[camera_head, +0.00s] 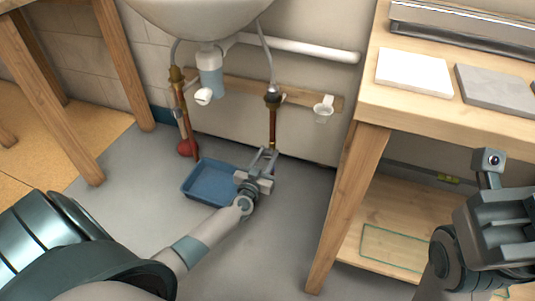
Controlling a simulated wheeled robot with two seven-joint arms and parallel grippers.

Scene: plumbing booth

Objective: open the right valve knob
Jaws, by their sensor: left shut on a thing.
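The right copper pipe (272,125) comes down the wall under the sink. My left gripper (265,160) is at its lower end, with its fingers shut around the spot where the right valve knob sits. The fingers hide the knob, so its turn cannot be seen. A red knob (187,147) shows at the foot of the left copper pipe (180,105), apart from my gripper. My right gripper (500,225) is at the lower right, in front of the wooden bench; its fingers cannot be made out clearly.
A blue tray (197,190) lies on the grey floor just left of my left gripper. The sink (200,15) and its drain trap (210,75) hang above. A wooden bench (350,190) stands on the right, a wooden table (120,65) on the left.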

